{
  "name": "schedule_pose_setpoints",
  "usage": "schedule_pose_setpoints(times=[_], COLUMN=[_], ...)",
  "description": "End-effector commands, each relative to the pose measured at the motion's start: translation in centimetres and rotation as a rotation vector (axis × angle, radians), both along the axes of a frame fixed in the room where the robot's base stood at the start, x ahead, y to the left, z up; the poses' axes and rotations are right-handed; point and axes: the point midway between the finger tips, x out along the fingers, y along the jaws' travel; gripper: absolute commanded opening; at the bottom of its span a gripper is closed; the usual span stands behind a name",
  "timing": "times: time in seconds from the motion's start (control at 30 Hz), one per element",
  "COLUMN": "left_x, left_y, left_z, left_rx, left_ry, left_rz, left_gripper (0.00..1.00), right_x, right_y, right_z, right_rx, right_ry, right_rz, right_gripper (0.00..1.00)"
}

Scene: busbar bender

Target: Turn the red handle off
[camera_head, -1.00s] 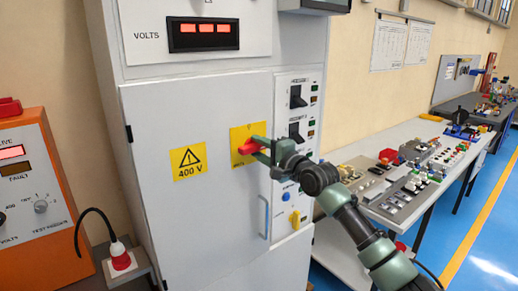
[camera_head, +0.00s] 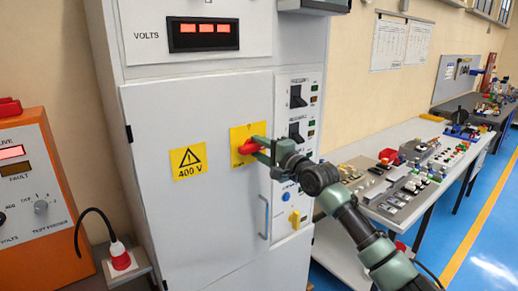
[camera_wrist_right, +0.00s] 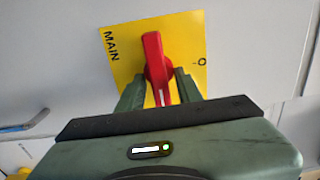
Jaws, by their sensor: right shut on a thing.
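The red handle (camera_head: 248,146) sits on a yellow plate (camera_head: 240,132) on the door of a grey cabinet (camera_head: 150,120). In the right wrist view the handle (camera_wrist_right: 155,62) stands out from the yellow plate (camera_wrist_right: 115,65), which reads "MAIN" at its left and "O" at its right. My right gripper (camera_head: 262,151) reaches in from the right and is shut on the handle. In the wrist view its green fingers (camera_wrist_right: 160,92) lie on either side of the handle's lower part, whose end they partly hide. My left gripper is in neither view.
A yellow 400 V sign (camera_head: 187,163) is left of the handle. A door pull (camera_head: 265,217) and black switches (camera_head: 296,97) are near my right arm. An orange test unit (camera_head: 40,200) stands left, and a cluttered bench (camera_head: 400,140) stands right.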

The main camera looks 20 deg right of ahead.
Motion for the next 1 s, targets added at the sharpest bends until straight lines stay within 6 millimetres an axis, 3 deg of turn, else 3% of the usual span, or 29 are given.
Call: schedule_pose_setpoints(times=[0.37, 1.0], left_x=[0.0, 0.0], left_y=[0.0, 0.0], left_z=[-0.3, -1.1], left_rx=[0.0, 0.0], left_ry=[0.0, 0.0], left_rz=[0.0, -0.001], left_gripper=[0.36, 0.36], right_x=[0.0, -0.1], right_y=[0.1, 0.3], right_z=[-0.2, 0.3], right_rx=[-0.144, -0.702], right_ry=[-0.047, -0.25], right_rz=[0.001, 0.003], right_gripper=[0.0, 0.0])
